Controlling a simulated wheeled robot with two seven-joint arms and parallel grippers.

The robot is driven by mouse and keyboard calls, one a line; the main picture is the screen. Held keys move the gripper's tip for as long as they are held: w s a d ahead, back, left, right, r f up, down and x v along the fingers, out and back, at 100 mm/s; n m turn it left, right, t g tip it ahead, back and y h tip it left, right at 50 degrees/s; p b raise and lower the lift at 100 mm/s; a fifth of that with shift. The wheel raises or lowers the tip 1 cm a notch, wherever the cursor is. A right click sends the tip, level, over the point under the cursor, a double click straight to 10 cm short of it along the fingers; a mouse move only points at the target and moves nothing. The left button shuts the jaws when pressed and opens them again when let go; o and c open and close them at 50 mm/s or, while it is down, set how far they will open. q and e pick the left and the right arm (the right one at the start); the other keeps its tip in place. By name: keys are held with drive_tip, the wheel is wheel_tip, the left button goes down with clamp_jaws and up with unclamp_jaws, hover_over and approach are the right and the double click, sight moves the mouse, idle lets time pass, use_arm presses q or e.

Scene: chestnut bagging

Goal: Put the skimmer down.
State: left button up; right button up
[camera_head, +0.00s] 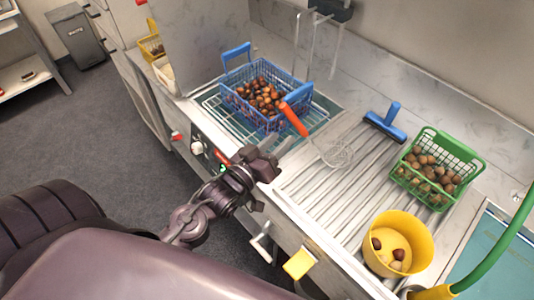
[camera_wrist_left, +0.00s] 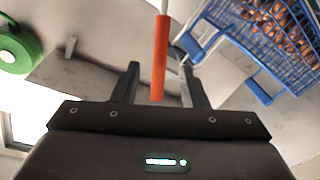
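The skimmer has an orange handle (camera_head: 293,119) and a wire head (camera_head: 338,153). The head is over the ribbed drainboard (camera_head: 318,192), and the handle points toward the blue basket's near corner; I cannot tell whether the handle touches it. My left gripper (camera_head: 275,158) is at the counter's front edge, below and apart from the handle in the head view. In the left wrist view its two fingers (camera_wrist_left: 160,82) are spread, with the orange handle (camera_wrist_left: 160,55) showing between them and clear of both. My right gripper is not in view.
A blue basket (camera_head: 238,101) of chestnuts stands on a rack over the sink. A blue-handled tool (camera_head: 385,122), a green basket (camera_head: 437,138) of chestnuts and a yellow bowl (camera_head: 417,232) are to the right. The drainboard's middle is mostly clear.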

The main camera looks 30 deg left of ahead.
use_arm(q)
drive_tip(key=shift+b+v, duration=0.35)
drive_tip(key=shift+v, duration=1.75)
